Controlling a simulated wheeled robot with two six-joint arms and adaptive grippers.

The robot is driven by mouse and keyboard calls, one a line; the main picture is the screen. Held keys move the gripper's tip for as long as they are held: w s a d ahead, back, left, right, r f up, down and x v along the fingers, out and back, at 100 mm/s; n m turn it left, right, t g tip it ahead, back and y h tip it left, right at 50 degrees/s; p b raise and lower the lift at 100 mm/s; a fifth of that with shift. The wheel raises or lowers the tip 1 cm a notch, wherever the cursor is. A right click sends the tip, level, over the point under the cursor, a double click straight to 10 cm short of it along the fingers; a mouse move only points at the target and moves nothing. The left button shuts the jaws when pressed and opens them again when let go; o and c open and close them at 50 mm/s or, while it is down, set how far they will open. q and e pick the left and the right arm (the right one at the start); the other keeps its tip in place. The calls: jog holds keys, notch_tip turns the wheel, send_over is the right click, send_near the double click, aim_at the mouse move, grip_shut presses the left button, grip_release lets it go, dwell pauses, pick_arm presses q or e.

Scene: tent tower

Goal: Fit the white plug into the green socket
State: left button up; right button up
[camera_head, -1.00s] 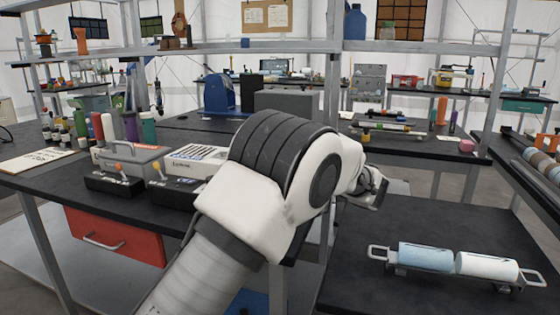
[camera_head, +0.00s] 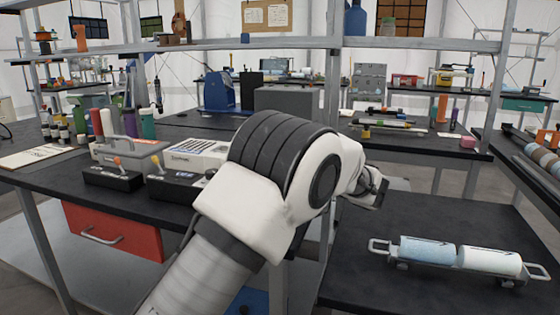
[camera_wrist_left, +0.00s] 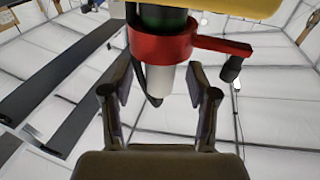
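In the left wrist view my left gripper (camera_wrist_left: 158,92) has its two dark fingers spread apart. Above is a red ring (camera_wrist_left: 160,43) with a side lever, around a dark green cylinder (camera_wrist_left: 163,17), perhaps the socket. I cannot tell whether white and green touch. In the head view my arm comes up from the lower left; plug and socket cannot be made out there. My right gripper is not in view.
A tray with two rollers (camera_head: 430,251) stands on the dark bench (camera_head: 355,280) at right. Control boxes (camera_head: 182,187), a grey case (camera_head: 130,152) and bottles crowd the left table, above a red drawer (camera_head: 115,233). Shelf posts (camera_head: 333,110) rise behind my arm.

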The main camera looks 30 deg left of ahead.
pick_arm(q)
jog(key=d, duration=0.7)
jog(key=shift+d+f, duration=0.2)
jog(key=shift+f, duration=0.15)
jog(key=shift+s, duration=0.1)
